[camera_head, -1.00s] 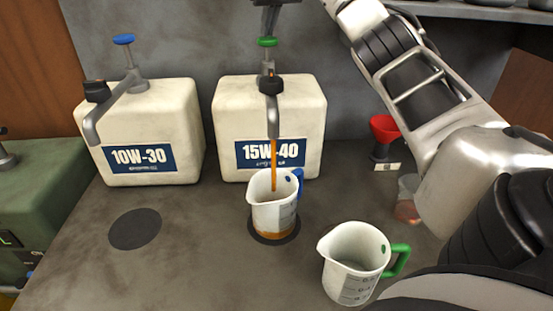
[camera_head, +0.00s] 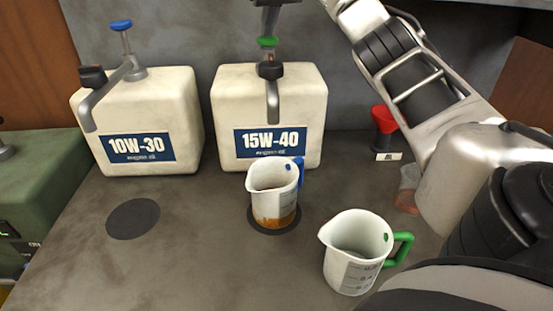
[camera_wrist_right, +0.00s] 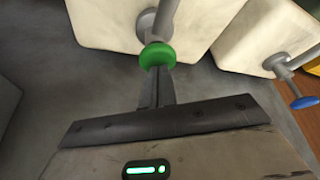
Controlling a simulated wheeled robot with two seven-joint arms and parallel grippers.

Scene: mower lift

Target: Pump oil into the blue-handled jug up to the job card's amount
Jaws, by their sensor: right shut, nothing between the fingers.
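The blue-handled jug (camera_head: 272,190) stands upright on a dark round mat under the spout (camera_head: 272,100) of the 15W-40 canister (camera_head: 305,110). Amber oil shows in its lower part; no stream falls from the spout. The green pump knob (camera_head: 267,42) tops that canister's pump. My right gripper (camera_head: 274,4) is at the top edge of the head view, shut and empty, just above the green knob. The right wrist view shows its fingers (camera_wrist_right: 157,90) by the green knob (camera_wrist_right: 157,55); whether they touch it I cannot tell. My left gripper is not in view.
A green-handled jug (camera_head: 352,255) stands at front right. The 10W-30 canister (camera_head: 170,105) with a blue knob (camera_head: 121,25) stands at left, near an empty dark mat (camera_head: 133,219). The front left bench is clear.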

